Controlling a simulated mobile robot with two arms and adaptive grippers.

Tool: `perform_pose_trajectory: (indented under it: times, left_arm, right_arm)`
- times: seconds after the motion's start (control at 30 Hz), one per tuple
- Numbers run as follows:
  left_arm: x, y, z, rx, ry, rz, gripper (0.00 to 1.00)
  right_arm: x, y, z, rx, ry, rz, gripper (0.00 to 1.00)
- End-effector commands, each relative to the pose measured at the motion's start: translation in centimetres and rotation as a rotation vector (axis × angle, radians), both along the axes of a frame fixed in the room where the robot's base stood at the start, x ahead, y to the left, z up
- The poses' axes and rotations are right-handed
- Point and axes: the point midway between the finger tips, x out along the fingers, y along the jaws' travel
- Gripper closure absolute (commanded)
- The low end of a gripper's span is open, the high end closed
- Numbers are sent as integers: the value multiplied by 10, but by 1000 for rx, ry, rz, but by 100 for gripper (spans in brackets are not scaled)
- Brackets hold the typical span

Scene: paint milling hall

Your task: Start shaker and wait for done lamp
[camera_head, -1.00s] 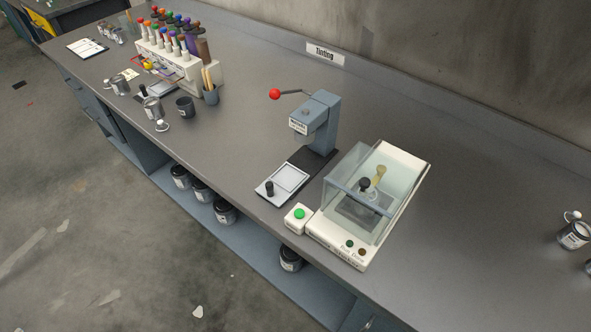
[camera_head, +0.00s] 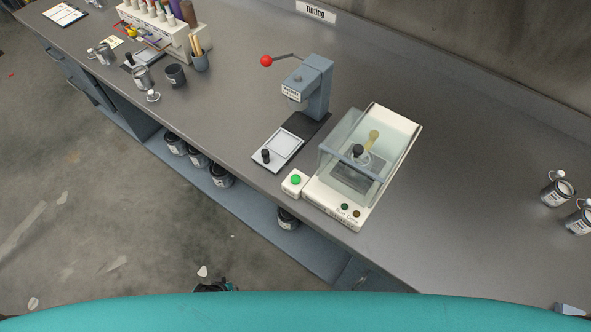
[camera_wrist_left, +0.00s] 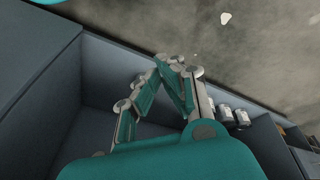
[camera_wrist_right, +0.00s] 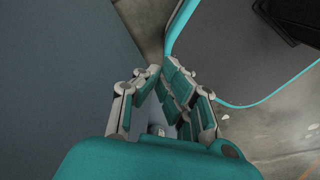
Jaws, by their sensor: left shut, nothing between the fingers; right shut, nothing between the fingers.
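The shaker (camera_head: 345,212) is a white machine on the bench with a clear cover (camera_head: 338,135). A container with a dark cap (camera_head: 358,151) is seen through the cover. A green button (camera_head: 296,180) sits on a small white box at the shaker's front left corner. Two small lamps, one dark green (camera_head: 345,207) and one brownish (camera_head: 356,213), are on its front edge; neither looks clearly lit. My left gripper (camera_wrist_left: 170,62) is shut and empty in the left wrist view, near the under-bench shelf. My right gripper (camera_wrist_right: 160,68) is shut and empty, away from the shaker.
A grey press with a red-knobbed lever (camera_head: 266,61) stands left of the shaker. Metal cans (camera_head: 557,192) stand at the bench's right. Cups, brushes and a bottle rack (camera_head: 160,35) are at the left. Cans (camera_head: 220,175) sit on the lower shelf. Bare bench lies right of the shaker.

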Motion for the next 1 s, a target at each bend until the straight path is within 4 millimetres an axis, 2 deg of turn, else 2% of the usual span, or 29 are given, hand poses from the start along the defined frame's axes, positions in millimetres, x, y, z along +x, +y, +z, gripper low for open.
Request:
perform_pose_trajectory:
  times: [0.03, 0.17, 0.2, 0.27, 0.4, 0.57, 0.6, 0.7, 0.83, 1.0]
  left_arm:
    - [29, -8, 32, -34, -31, 42, 100]
    - [87, -35, 99, -140, -75, 159, 100]
    - [102, -43, 121, -175, -85, 193, 100]
    - [122, -58, 156, -232, -95, 238, 100]
    - [156, -93, 240, -365, -100, 327, 100]
    - [173, -131, 328, -506, -75, 403, 100]
    - [179, -141, 348, -550, -60, 436, 100]
    - [196, -165, 392, -687, 14, 574, 100]
    - [206, -189, 436, -819, 146, 756, 100]
    - [207, -205, 465, -899, 280, 915, 100]
  right_arm:
    - [-1, 0, 15, 1, 1, 0, 100]
    - [-2, 1, 32, 1, 4, -1, 100]
    - [-3, 2, 37, 2, 6, -1, 100]
    - [-5, 3, 46, 2, 9, -2, 100]
    - [-8, 6, 64, 6, 15, -2, 100]
    - [-10, 7, 83, 7, 16, -3, 100]
    - [-10, 7, 87, 7, 16, -3, 100]
    - [-10, 6, 95, 7, 16, -3, 100]
    - [-10, 6, 105, 6, 17, -2, 100]
    - [-10, 4, 111, 4, 16, -2, 100]
